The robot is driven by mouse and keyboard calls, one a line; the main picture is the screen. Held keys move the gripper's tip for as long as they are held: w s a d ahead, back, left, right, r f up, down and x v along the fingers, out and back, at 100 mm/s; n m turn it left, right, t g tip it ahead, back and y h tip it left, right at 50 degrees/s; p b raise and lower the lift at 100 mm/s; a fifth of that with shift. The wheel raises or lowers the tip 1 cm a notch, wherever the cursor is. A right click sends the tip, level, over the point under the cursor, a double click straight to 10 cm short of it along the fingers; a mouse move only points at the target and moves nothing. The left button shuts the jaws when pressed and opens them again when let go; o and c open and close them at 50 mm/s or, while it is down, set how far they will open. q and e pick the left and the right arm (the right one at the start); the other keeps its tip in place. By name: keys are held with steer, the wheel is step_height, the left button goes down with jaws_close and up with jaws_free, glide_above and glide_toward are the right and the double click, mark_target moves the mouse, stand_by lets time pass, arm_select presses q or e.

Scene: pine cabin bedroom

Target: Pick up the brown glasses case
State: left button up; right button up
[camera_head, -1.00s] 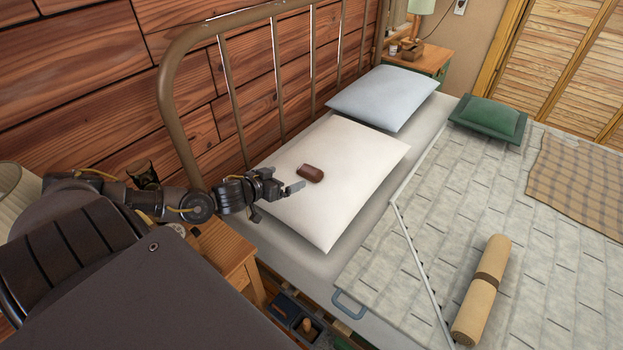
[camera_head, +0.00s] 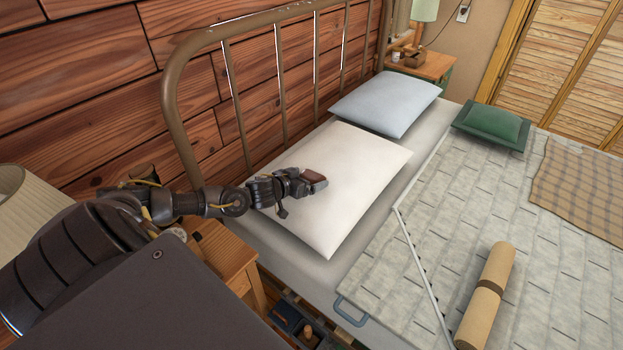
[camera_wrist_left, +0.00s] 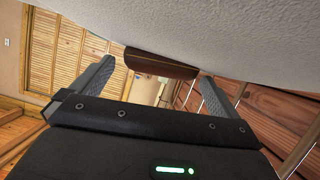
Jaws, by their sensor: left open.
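The brown glasses case (camera_head: 314,176) lies on the white pillow (camera_head: 345,205) near the bed's head end. My left gripper (camera_head: 307,185) is at the case, low over the pillow, and hides part of it in the head view. In the left wrist view the case (camera_wrist_left: 160,66) shows ahead, between the tips of the open left gripper (camera_wrist_left: 155,80). The pillow (camera_wrist_left: 240,35) fills the top of that view. Whether a finger touches the case I cannot tell. My right gripper is not in view.
A metal bed frame (camera_head: 228,95) stands behind the pillow, against the plank wall. A wooden nightstand (camera_head: 226,252) is beneath my left arm. A blue pillow (camera_head: 385,103), a green cushion (camera_head: 492,123) and a tan roll (camera_head: 485,295) lie on the bed.

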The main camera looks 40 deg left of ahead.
arm_select(q)
steer(key=shift+x, duration=1)
steer(key=shift+f, duration=0.1)
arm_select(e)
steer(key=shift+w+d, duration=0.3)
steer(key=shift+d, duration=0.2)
arm_select(q)
steer(key=c, duration=0.9)
steer(key=shift+r, duration=0.6)
steer(key=s+d+r, duration=0.8)
steer(key=s+r, duration=0.3)
steer(key=r, duration=0.1)
steer(key=shift+d+p, duration=0.2)
steer(key=shift+p, duration=0.2)
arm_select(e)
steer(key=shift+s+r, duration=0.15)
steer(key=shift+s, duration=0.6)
